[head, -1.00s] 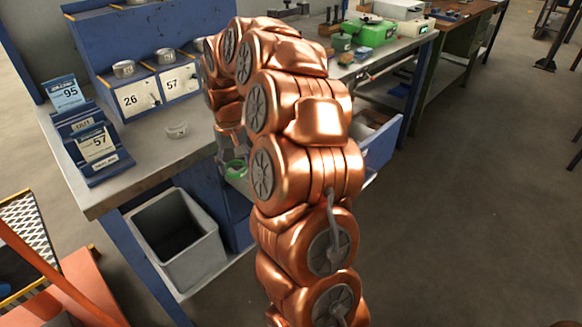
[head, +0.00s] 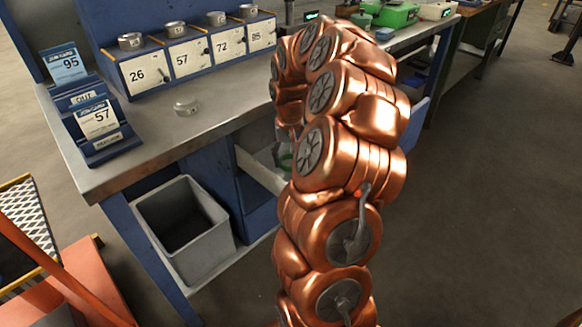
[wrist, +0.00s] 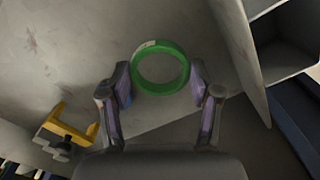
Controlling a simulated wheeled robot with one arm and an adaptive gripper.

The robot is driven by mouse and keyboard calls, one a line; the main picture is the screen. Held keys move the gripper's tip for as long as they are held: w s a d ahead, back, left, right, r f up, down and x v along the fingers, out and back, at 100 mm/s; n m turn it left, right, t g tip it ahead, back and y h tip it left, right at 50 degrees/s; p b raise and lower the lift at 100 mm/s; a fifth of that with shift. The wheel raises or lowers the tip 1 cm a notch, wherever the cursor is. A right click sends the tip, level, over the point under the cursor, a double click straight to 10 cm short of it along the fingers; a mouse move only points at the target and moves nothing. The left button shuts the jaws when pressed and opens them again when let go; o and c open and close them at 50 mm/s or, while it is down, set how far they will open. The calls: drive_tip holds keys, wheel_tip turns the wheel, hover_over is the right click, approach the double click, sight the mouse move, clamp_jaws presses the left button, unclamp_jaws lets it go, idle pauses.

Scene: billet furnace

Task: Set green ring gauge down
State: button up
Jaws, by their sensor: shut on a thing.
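The green ring gauge (wrist: 160,90) is between the two fingers of my gripper (wrist: 160,82) in the wrist view. The fingers close on its left and right sides, and its round opening faces the camera. A pale grey surface (wrist: 70,50) lies behind it; I cannot tell how far below.
A grey wall (wrist: 238,50) and compartments stand right of the ring; a yellow piece (wrist: 68,130) is lower left. In the head view a loose metal ring (head: 186,107) lies on the bench (head: 150,135). Numbered boxes (head: 190,58) line its back; a grey bin (head: 188,225) stands below.

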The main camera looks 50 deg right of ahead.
sight(290, 176)
drive_tip(key=shift+f, duration=1.95)
drive_tip(key=shift+f, duration=0.1)
drive_tip(key=o, duration=1.4)
drive_tip(key=shift+c, duration=0.2)
